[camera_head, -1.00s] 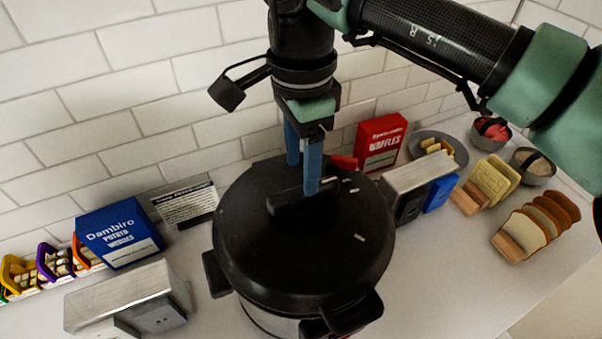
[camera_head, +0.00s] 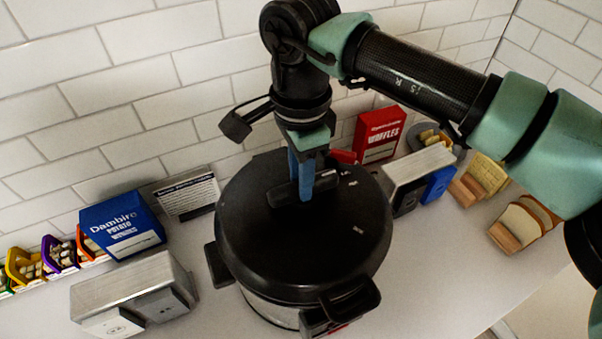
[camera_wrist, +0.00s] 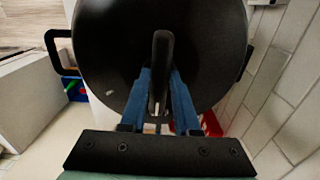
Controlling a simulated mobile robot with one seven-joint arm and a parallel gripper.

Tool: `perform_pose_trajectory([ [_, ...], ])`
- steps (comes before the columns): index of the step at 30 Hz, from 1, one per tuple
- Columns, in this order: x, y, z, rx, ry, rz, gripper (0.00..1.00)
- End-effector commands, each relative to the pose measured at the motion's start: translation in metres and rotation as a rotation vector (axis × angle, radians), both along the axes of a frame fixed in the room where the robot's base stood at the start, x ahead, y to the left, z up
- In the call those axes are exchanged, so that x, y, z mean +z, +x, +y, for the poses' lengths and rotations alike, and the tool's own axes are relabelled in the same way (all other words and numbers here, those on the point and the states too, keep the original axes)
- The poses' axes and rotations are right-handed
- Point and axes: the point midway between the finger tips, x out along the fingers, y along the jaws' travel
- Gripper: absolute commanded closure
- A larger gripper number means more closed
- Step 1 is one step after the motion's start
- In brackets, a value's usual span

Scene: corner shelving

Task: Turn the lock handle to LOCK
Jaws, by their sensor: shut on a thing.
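A black round pot lid (camera_head: 330,235) covers a pressure cooker with a metal body (camera_head: 270,308). A raised black bar handle (camera_head: 278,196) crosses the lid's middle; it also shows in the wrist view (camera_wrist: 162,50). My gripper (camera_head: 301,188), with blue fingers, points down at the handle and is shut on it. In the wrist view my gripper (camera_wrist: 158,85) has one finger on each side of the bar. Small pale marks (camera_head: 358,230) lie on the lid, too small to read. My fingers hide part of the handle.
A blue box (camera_head: 122,226) and a metal appliance (camera_head: 130,285) stand left of the cooker. A red box (camera_head: 379,134), a second metal appliance (camera_head: 418,168) and bread in a holder (camera_head: 522,222) stand right. The tiled wall (camera_head: 120,60) is close behind.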

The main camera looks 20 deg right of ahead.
Motion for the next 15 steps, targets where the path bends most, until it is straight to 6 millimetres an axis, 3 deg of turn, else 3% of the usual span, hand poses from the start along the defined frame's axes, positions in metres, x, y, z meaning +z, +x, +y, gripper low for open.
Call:
perform_pose_trajectory([
  [15, -0.0017, 0.0004, -0.0001, -0.067, 0.0, 0.0, 1.0],
])
